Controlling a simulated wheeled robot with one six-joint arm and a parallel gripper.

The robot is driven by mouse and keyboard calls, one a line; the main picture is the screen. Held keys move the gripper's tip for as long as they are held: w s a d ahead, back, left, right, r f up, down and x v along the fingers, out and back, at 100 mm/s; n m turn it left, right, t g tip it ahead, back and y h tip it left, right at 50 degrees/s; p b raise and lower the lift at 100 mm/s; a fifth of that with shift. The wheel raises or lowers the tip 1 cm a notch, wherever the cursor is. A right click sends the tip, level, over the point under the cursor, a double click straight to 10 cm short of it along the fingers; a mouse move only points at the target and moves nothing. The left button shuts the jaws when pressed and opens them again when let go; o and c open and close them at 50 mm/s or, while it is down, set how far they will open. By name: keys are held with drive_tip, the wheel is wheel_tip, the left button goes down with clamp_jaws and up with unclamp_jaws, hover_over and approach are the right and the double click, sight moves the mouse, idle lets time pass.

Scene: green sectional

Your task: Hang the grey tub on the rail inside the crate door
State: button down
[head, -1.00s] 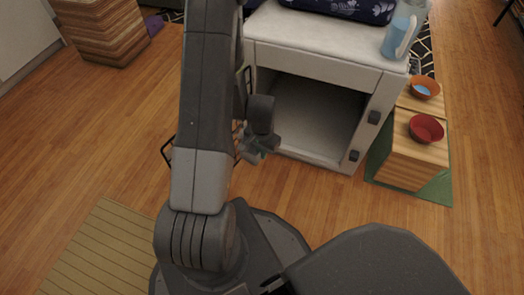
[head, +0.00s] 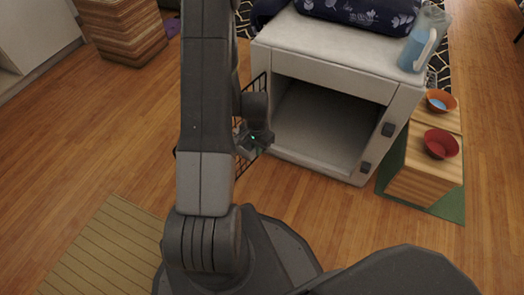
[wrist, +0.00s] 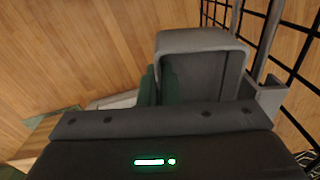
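The grey tub (wrist: 203,42) is in the wrist view, its open side toward the camera. My gripper (wrist: 160,86) is shut on the tub's left wall, one green finger on each side of it. The crate door (wrist: 302,75) is a black wire grid just right of the tub. A grey bar (wrist: 268,40), perhaps the rail, runs beside the grid. A small grey piece (wrist: 270,95) at the tub's right side is close to that bar; I cannot tell whether they touch. In the head view my gripper (head: 252,140) is at the open wire door (head: 241,168), and the tub is mostly hidden by my arm.
The white crate (head: 340,48) stands open behind the door, with a patterned cushion and blue jug (head: 422,42) on top. At right, a wooden block (head: 430,185) holds red and orange bowls. A striped mat (head: 100,250) lies front left.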

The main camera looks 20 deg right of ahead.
drive_tip(key=shift+w+a, duration=0.3)
drive_tip(key=shift+w, duration=0.35)
drive_tip(key=shift+s+f+b, duration=0.1)
drive_tip(key=shift+f+b, duration=0.9)
drive_tip(key=shift+f, duration=0.2)
drive_tip(key=c, duration=1.6)
unclamp_jaws()
drive_tip(key=shift+o, duration=0.2)
wheel_tip(320, 180, up, 14)
drive_tip(key=p, duration=0.5)
